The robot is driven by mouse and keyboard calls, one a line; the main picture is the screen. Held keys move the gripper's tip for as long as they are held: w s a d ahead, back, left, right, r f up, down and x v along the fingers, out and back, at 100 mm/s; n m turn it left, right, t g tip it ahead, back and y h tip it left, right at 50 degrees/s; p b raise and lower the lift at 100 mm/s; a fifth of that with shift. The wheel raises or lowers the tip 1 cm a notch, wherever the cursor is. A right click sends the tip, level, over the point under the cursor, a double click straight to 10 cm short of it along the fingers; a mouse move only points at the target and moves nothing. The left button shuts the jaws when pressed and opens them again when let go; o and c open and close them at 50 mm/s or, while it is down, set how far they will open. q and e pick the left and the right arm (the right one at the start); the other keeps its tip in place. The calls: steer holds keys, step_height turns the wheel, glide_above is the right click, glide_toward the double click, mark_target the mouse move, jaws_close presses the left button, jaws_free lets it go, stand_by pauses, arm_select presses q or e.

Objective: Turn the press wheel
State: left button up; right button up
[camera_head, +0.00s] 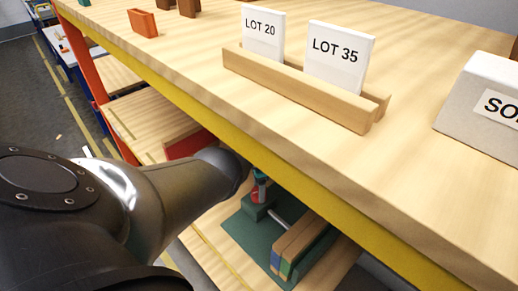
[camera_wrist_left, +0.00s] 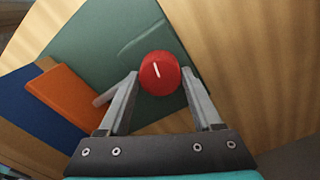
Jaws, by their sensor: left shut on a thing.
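The press wheel (camera_wrist_left: 159,72) is a round red knob with a short white mark, seen from above in the left wrist view. It sits on a dark green press (camera_wrist_left: 100,45). My left gripper (camera_wrist_left: 160,80) has one finger on each side of the wheel and is shut on it. In the head view the left gripper (camera_head: 260,179) is small and partly hidden by my arm, on a lower shelf below the bench top. The green press (camera_head: 240,233) also shows there, with a bit of red wheel (camera_head: 256,194). My right gripper is not in view.
The bench top's yellow edge (camera_head: 230,128) overhangs the shelf close to my arm. On top stand a wooden rack (camera_head: 300,88) with LOT 20 and LOT 35 cards, and a grey sign block (camera_head: 485,105). In the wrist view an orange block (camera_wrist_left: 68,95) lies left of the wheel.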

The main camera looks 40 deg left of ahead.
arm_select(q)
steer(key=shift+m, duration=0.6)
steer(key=o, duration=1.4)
steer(key=shift+c, duration=0.2)
